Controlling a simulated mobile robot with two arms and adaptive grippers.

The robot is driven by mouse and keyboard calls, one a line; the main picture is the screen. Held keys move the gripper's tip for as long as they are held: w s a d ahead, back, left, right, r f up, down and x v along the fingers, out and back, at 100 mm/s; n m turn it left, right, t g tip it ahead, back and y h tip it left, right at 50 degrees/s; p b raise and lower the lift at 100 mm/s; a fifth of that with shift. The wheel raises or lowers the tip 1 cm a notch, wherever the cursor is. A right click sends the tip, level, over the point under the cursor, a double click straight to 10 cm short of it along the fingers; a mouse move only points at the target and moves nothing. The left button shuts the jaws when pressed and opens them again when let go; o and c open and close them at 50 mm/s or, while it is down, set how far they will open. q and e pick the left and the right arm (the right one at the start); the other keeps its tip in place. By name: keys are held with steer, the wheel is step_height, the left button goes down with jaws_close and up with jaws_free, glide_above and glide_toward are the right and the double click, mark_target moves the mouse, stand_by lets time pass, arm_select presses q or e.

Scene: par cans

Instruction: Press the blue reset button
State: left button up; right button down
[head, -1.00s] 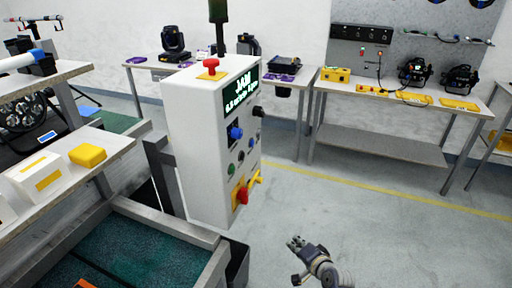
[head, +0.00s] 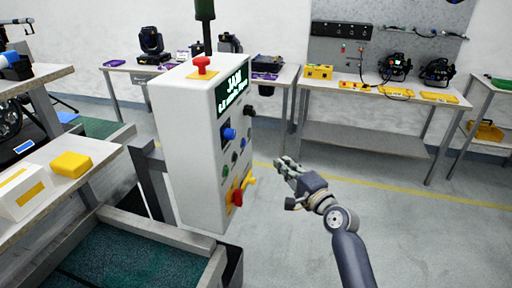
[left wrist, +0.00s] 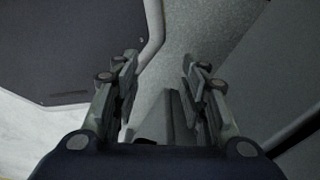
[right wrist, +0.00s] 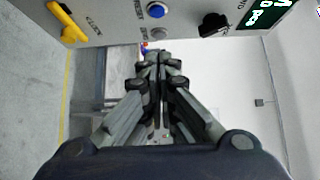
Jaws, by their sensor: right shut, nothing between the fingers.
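The white control box (head: 190,150) stands in the middle of the head view, its button panel facing right. A small blue button (head: 243,143) sits on that panel, right of a larger blue knob (head: 229,134). In the right wrist view the blue button (right wrist: 156,10) is at the top edge, beside small lettering. My right gripper (head: 282,163) is shut and empty, to the right of the panel and apart from it. Its closed fingertips (right wrist: 157,57) show below the button in the right wrist view. My left gripper (left wrist: 160,65) is open and empty; the head view does not show it.
The panel also carries a black knob (right wrist: 213,24), a yellow handle (right wrist: 66,20) and a red rotary switch (head: 238,197). A red mushroom button (head: 201,65) tops the box. A conveyor (head: 135,255) lies at lower left. Grey floor is clear right of the box.

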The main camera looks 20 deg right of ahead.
glide_toward(244, 143)
steer(key=w+d, duration=0.5)
steer(key=w+a+p, duration=0.1)
steer(key=w+a, duration=0.1)
steer(key=a, duration=0.1)
steer(key=shift+w+a+f+p, duration=0.2)
steer(key=shift+w+f+p, duration=0.15)
steer(key=shift+f, duration=0.05)
steer(key=shift+a, duration=0.1)
